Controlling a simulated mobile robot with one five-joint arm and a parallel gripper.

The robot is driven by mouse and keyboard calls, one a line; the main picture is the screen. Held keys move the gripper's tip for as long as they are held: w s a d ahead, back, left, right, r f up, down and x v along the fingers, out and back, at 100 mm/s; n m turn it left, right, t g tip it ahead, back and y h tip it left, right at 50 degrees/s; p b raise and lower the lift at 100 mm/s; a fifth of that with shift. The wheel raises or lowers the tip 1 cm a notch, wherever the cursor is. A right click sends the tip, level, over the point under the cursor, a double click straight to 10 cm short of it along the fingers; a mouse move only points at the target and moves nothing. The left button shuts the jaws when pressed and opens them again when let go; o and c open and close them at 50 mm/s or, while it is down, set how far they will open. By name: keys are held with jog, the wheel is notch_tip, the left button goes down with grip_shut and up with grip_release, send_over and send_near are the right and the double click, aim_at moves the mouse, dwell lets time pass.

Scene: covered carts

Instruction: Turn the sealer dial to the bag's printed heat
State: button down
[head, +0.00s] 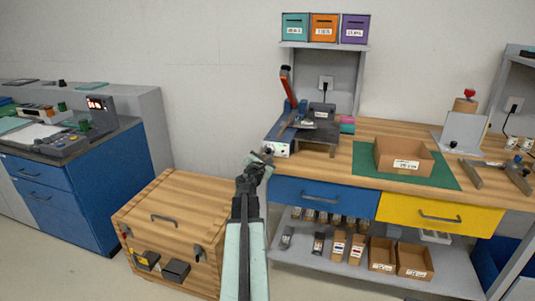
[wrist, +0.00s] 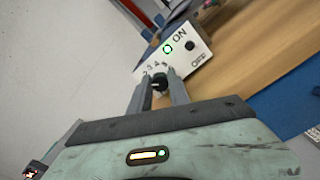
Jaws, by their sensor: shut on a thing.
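The sealer (head: 318,131) stands at the left end of the wooden bench, with its red-handled lever (head: 287,87) raised. Its white front panel (head: 276,149) faces my arm. In the wrist view the panel (wrist: 187,52) shows a lit green ring, ON and OFF marks, a black button and a row of small numbers. My gripper (head: 262,160) is at the panel. In the wrist view my gripper (wrist: 160,76) is shut on the dark dial (wrist: 159,83), one finger on each side. The dial's exact setting is unclear. I cannot make out a bag with printed heat.
A cardboard box (head: 403,158) sits on a green mat (head: 366,181) to the right. Teal, orange and purple bins (head: 324,28) stand on the shelf above. A wooden chest (head: 180,215) is on the floor at left, near my arm. Blue (head: 324,195) and yellow drawers (head: 438,213) are closed.

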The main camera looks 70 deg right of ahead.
jog(key=shift+m, duration=1.3)
jog(key=c, duration=1.2)
grip_release()
jog(key=shift+a, duration=0.1)
jog(key=a, duration=0.7)
jog(key=shift+s+a, duration=0.25)
jog(key=shift+a, duration=0.1)
jog(key=shift+w, duration=0.1)
